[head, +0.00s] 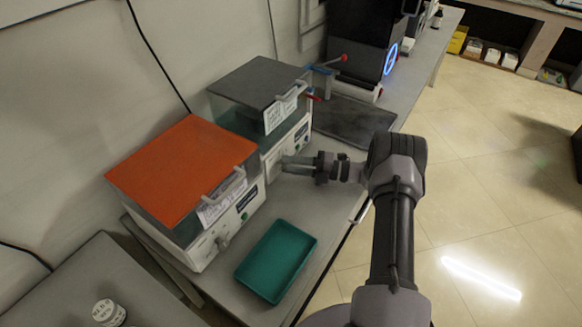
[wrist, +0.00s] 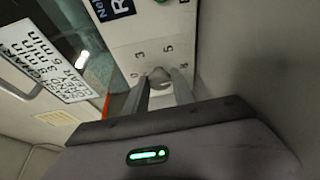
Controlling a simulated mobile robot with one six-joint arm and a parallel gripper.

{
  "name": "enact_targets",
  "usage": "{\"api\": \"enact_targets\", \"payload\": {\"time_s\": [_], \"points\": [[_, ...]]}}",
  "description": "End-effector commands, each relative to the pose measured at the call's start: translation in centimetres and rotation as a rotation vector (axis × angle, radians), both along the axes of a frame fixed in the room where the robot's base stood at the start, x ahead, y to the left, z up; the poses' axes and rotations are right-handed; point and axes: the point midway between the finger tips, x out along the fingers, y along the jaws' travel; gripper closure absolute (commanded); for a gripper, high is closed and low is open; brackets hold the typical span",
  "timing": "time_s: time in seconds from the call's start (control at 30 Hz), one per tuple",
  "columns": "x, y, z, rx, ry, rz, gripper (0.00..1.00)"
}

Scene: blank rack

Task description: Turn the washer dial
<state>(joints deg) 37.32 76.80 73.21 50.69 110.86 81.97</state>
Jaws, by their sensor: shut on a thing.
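The machine with the dark grey lid (head: 262,80) stands on the bench behind the orange-lidded one. My gripper (head: 287,160) reaches its white front panel from the right. In the wrist view, my gripper (wrist: 160,82) is shut on a small rounded grey dial (wrist: 160,75), one finger on each side. Printed numbers, including 0, 3, 5 and 8, surround the dial on the panel (wrist: 150,35). The fingers hide parts of the dial, and its pointer setting cannot be told. In the head view, my gripper hides this dial.
The orange-lidded machine (head: 182,165) stands close on the left, with its own front knob (head: 223,240). A green tray (head: 277,262) lies on the bench in front. A dark flat plate (head: 355,122) and a black device (head: 365,40) are farther back. Floor on the right is open.

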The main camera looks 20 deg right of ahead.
Motion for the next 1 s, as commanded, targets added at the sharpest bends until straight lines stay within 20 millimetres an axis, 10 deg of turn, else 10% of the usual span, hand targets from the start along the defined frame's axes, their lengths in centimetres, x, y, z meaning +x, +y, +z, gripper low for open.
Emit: {"api": "enact_targets", "payload": {"time_s": [0.67,0.7,0.77,1.0], "points": [[0.04,-0.05,0.02,0.046,0.028,-0.002,1.0],[0.04,-0.05,0.02,0.045,0.029,-0.002,0.64],[0.03,-0.04,0.01,0.045,0.029,-0.002,0.52],[0.02,-0.03,-0.01,0.045,0.029,-0.001,0.48]]}}
